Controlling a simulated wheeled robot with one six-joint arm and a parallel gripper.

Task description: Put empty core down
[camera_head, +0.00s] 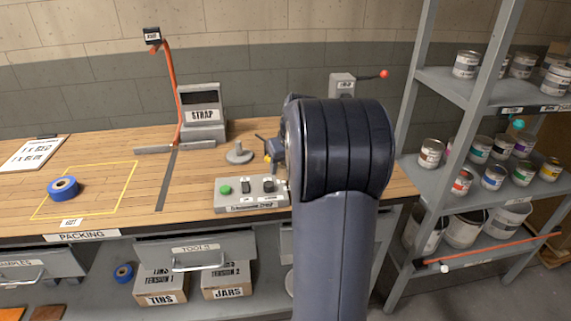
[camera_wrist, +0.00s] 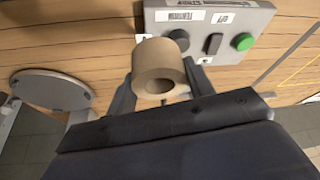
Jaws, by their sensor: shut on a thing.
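The empty core (camera_wrist: 158,68) is a plain tan cardboard tube in the wrist view. My gripper (camera_wrist: 160,85) is shut on it, with a finger on either side. The core's open end faces the wrist camera. It is close to the wooden bench top and the control box, but I cannot tell whether it touches the bench. In the head view my own arm hides the core and most of my gripper.
A grey control box (camera_head: 250,194) with a green button sits at the bench front; it also shows in the wrist view (camera_wrist: 215,25). A grey disc (camera_wrist: 52,88) lies left in the wrist view. Blue tape (camera_head: 63,188) rests inside a yellow outline. A shelf (camera_head: 440,185) of tins stands right.

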